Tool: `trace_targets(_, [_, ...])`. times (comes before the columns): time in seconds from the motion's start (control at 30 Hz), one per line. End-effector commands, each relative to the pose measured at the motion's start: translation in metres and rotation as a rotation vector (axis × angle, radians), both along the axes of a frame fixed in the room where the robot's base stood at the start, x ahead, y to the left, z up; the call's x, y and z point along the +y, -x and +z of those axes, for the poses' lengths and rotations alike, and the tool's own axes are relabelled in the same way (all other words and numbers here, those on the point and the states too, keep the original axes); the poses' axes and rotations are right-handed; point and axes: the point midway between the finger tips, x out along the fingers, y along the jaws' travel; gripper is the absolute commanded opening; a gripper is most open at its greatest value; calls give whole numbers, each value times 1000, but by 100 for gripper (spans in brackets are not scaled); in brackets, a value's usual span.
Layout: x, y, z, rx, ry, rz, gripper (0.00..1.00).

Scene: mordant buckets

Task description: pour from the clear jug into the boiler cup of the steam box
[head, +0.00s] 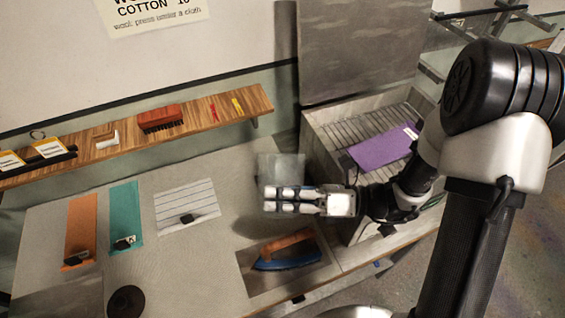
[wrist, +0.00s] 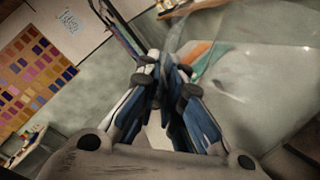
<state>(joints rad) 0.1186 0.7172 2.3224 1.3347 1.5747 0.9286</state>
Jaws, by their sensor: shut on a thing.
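My gripper (head: 275,199) is shut on the clear jug (head: 281,167), a see-through vessel showing just behind the fingers in the head view. In the wrist view my gripper (wrist: 163,75) has the clear jug (wrist: 250,95) large and blurred on its right. I cannot tell the jug's tilt or how much is in it. The steam box (head: 312,138) is the grey box to the right of the jug, with its lid (head: 357,45) raised and a slatted inside. I cannot make out the boiler cup; my gripper and arm cover part of the box's near left side.
A purple cloth (head: 380,148) lies on the slats. A blue iron (head: 288,255) with a wooden handle rests in a recess below my gripper. Orange (head: 80,225), teal (head: 124,212) and striped (head: 185,208) cloths lie left on the table. A wooden shelf (head: 95,150) runs along the wall.

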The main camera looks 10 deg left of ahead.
Motion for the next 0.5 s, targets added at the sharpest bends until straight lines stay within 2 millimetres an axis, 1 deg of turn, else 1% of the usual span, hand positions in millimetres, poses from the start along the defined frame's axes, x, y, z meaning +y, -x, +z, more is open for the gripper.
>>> trace_targets(0.5, [0,-3,0,40,3,1,0])
